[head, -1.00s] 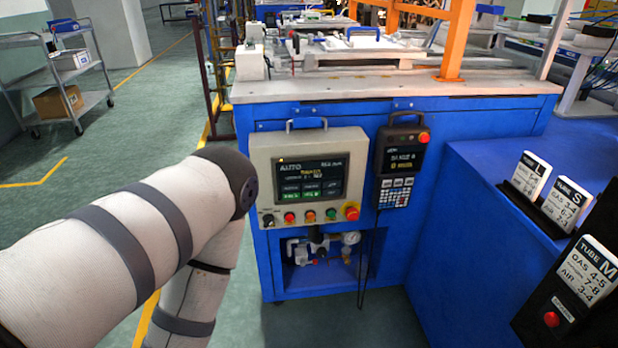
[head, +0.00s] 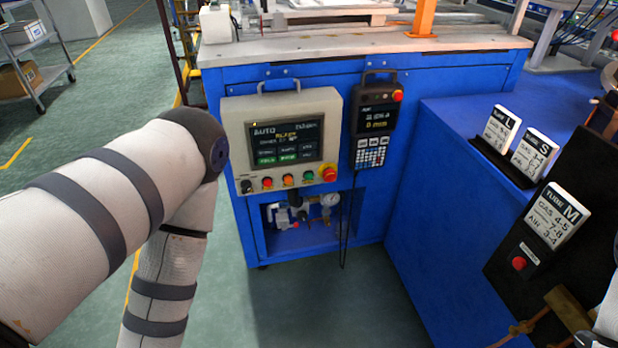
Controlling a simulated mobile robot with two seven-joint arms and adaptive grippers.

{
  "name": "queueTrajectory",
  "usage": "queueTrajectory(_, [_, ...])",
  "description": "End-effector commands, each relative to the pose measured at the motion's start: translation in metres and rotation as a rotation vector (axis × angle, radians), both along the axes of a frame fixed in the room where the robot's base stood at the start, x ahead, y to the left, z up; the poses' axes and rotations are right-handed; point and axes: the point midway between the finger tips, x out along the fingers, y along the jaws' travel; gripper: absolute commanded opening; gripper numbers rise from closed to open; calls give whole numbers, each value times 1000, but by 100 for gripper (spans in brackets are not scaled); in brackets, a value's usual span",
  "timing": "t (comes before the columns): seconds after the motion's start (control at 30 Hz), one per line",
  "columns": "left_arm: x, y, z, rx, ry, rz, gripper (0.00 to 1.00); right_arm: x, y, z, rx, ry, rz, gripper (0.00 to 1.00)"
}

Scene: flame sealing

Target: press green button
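The green button (head: 308,177) is a small round button in the bottom row of the beige control panel (head: 232,150), on the front of the blue machine. An orange button (head: 288,180) is to its left, and a larger red button with a yellow collar (head: 328,174) is to its right. My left arm comes in from the left and bends down beside the panel. Its gripper is below the picture. My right gripper is not in view. Nothing is seen touching the green button.
A handheld keypad unit (head: 372,120) hangs right of the panel. A blue bench (head: 440,200) at the right carries tube cards and a black box with a red button (head: 519,263). Brass-coloured fittings (head: 565,305) are at lower right. The floor before the machine is clear.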

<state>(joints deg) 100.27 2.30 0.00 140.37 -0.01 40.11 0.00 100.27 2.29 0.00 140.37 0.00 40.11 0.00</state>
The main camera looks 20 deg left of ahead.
Motion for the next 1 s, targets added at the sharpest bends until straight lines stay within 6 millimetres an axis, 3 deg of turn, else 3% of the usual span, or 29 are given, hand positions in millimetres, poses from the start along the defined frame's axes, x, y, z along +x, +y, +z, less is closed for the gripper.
queueTrajectory(0.1, [0, 0, 0, 0, 0, 0, 27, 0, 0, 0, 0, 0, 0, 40])
queueTrajectory(0.23, [0, 0, 0, 0, 0, 0, 0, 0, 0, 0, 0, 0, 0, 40])
queueTrajectory(1.0, [0, 0, 0, 0, 0, 0, 0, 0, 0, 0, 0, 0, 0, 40])
